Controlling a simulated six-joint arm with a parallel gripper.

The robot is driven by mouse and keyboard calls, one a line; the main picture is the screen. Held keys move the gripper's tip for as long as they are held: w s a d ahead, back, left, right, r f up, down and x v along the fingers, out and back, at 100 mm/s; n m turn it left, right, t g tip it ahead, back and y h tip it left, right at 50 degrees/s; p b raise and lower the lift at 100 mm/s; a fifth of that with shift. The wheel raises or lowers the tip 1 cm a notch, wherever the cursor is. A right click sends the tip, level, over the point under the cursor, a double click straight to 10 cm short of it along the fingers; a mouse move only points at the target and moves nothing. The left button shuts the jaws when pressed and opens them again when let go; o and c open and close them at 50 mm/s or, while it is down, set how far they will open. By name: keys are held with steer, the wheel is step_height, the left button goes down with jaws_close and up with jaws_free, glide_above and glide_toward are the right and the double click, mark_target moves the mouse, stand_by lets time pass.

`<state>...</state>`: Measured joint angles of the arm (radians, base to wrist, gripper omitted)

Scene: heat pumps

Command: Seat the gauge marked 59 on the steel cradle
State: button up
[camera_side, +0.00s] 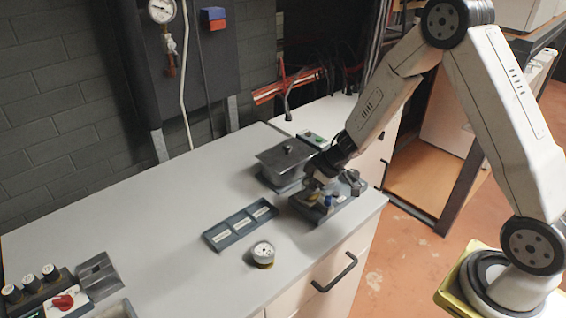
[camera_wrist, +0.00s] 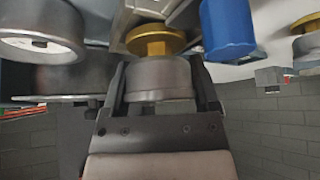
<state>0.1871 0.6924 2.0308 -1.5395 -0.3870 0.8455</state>
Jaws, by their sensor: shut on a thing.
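My gripper (camera_side: 318,184) is low over the dark fixture at the right of the worktop. In the wrist view my gripper (camera_wrist: 163,88) is shut around a round grey metal gauge body (camera_wrist: 160,72) with a brass fitting (camera_wrist: 155,40). Its face and any number are hidden. Another gauge (camera_side: 263,252), with a pale face and brass lower part, stands alone on the worktop; its marking is too small to read. A grey grooved metal block (camera_side: 98,274) at the lower left may be the steel cradle; I cannot tell for certain.
The dark fixture (camera_side: 345,208) carries a blue cylinder (camera_wrist: 228,28). A lidded grey box (camera_side: 287,160) stands behind it. A labelled tray (camera_side: 213,239) lies mid-worktop. The left middle of the worktop is clear.

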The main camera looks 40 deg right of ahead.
steer(key=shift+f, duration=0.2)
steer(key=o, duration=1.3)
steer(key=shift+o, duration=0.2)
steer(key=shift+r, duration=0.1)
steer(key=shift+v, duration=3.8)
